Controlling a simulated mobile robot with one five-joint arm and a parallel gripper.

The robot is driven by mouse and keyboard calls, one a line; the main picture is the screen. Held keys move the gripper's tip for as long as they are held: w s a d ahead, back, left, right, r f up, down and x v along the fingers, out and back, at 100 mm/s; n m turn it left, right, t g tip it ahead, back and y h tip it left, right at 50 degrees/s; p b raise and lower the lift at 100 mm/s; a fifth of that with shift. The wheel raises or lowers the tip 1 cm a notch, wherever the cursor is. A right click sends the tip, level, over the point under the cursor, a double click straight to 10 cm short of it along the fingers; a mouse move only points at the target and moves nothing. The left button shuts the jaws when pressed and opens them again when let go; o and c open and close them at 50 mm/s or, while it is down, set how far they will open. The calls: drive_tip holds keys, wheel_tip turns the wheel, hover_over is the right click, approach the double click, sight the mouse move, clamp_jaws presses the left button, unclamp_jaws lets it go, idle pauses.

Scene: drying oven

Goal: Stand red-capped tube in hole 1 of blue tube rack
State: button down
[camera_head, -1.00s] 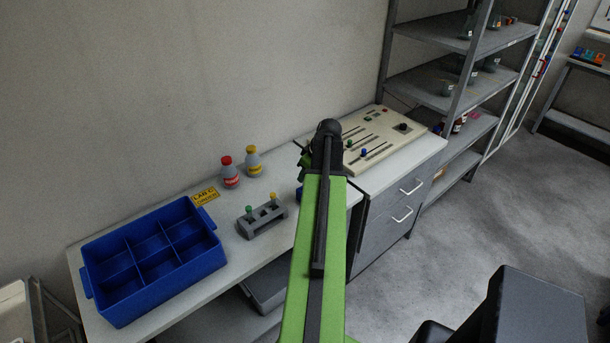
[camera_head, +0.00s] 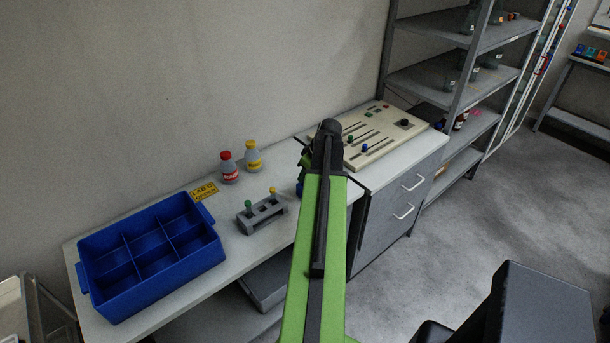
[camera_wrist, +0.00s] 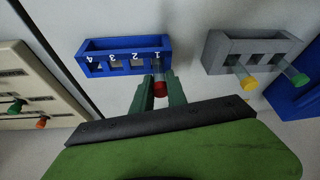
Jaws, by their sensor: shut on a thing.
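The blue tube rack (camera_wrist: 125,44) lies ahead of my gripper in the wrist view, its holes numbered 4 to 1 from left to right. My gripper (camera_wrist: 159,86) is shut on the red-capped tube (camera_wrist: 160,89), with a green finger on each side of the cap. The clear part of the tube points away from me and overlaps the rack's right end, at hole 1. I cannot tell whether its tip is inside the hole or above it. In the head view my arm hides the tube and most of the blue rack; only a blue sliver (camera_head: 299,188) shows.
A grey rack (camera_head: 262,214) holds a green-capped tube (camera_head: 248,205) and a yellow-capped tube (camera_head: 273,191). A blue divided crate (camera_head: 150,284), red-capped bottle (camera_head: 229,170) and yellow-capped bottle (camera_head: 253,159) stand on the bench. A control panel (camera_head: 378,135) is to the right.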

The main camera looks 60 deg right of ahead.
drive_tip(key=shift+f, duration=0.2)
drive_tip(key=c, duration=1.3)
unclamp_jaws()
drive_tip(key=shift+o, duration=0.2)
drive_tip(key=shift+r, duration=0.1)
drive_tip(key=d+p+v, duration=0.1)
drive_tip(key=p+v, duration=1.5)
drive_tip(key=v, duration=0.1)
drive_tip(key=shift+a, duration=0.5)
drive_tip(key=shift+r, duration=0.15)
